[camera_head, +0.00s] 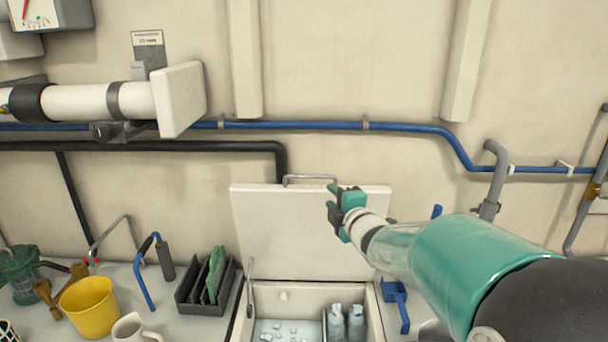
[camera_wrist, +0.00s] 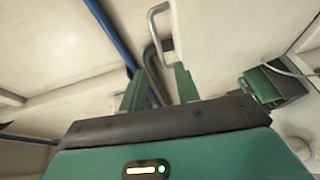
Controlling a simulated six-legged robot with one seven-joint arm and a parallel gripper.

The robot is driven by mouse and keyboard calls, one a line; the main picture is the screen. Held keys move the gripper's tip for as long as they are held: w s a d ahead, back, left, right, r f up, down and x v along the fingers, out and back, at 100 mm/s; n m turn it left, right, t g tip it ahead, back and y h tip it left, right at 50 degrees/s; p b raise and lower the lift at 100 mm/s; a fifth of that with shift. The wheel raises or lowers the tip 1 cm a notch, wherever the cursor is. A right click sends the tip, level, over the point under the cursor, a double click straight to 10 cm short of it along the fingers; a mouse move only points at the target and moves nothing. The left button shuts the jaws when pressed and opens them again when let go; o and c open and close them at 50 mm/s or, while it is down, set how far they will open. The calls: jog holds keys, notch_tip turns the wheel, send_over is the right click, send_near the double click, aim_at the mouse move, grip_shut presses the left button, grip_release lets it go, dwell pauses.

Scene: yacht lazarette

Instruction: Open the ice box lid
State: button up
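The ice box lid (camera_head: 295,230) is a white panel standing raised, close to upright, behind the open ice box (camera_head: 290,292) in the head view. A metal bar handle (camera_head: 310,178) runs along its top edge; what looks like this handle also shows in the wrist view (camera_wrist: 156,28), just beyond the fingertips. My gripper (camera_head: 331,199) is in front of the lid's upper right part, to the right of the handle. In the wrist view its two green fingers (camera_wrist: 160,85) are apart with nothing clearly held between them. Whether it touches the lid cannot be told.
The box holds ice cubes (camera_head: 285,330) and two grey bottles (camera_head: 346,322). Left on the counter are a dark rack (camera_head: 190,297), a yellow bucket (camera_head: 88,308) and a white mug (camera_head: 133,328). A blue pipe (camera_head: 300,126) crosses the wall behind the lid.

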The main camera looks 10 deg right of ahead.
aim_at(314, 177)
jog(key=w, duration=0.4)
jog(key=w+a, duration=0.1)
jog(key=w, duration=0.4)
jog(key=w+a, duration=0.1)
jog(key=w, duration=0.3)
jog(key=shift+w+a+f, duration=0.2)
jog(key=shift+w+f, duration=0.05)
grip_shut()
